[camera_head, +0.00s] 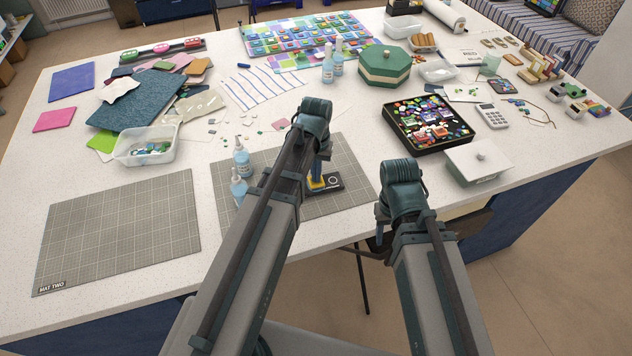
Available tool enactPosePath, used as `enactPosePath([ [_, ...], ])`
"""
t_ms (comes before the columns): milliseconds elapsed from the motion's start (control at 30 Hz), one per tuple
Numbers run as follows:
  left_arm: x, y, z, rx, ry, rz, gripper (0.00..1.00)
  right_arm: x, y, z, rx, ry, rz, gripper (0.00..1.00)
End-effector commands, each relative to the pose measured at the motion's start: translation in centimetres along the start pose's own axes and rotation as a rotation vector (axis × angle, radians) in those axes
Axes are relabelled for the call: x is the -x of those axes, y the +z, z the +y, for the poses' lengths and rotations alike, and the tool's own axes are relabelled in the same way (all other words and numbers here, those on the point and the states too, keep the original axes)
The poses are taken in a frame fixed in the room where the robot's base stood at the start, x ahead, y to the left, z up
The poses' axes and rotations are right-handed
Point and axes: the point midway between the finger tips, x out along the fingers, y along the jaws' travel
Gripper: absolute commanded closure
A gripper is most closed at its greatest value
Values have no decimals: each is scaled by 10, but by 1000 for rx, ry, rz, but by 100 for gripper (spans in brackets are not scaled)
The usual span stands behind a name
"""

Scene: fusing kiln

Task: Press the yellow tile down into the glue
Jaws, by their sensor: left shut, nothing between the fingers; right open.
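My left gripper (317,180) points down over the right part of the grid mat near the table's front edge. It is shut, with nothing between its fingers. Its fingertips are at a small yellow piece (332,179), which seems to be the yellow tile, on a dark flat base (326,189) with a pale ring mark. The fingers and arm cover part of both, so I cannot tell whether they touch the tile. No glue can be made out. My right gripper (380,236) hangs open at the front edge of the table, mostly hidden behind its own wrist, away from the tile.
Pump bottles (242,158) stand left of my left arm on the grid mat (352,205). A black tray of coloured pieces (466,140) and a white lidded box (477,163) are to the right. A second mat (115,235) at left is bare.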

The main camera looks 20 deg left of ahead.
Motion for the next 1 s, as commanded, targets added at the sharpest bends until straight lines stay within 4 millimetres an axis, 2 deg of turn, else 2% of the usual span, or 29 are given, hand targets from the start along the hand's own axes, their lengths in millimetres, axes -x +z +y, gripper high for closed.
enactPosePath([
  [267,9,0,0,0,0,0,100,9,0,1,0,0,0,50],
  [1000,66,0,0,0,0,0,100,65,4,6,2,0,0,50],
])
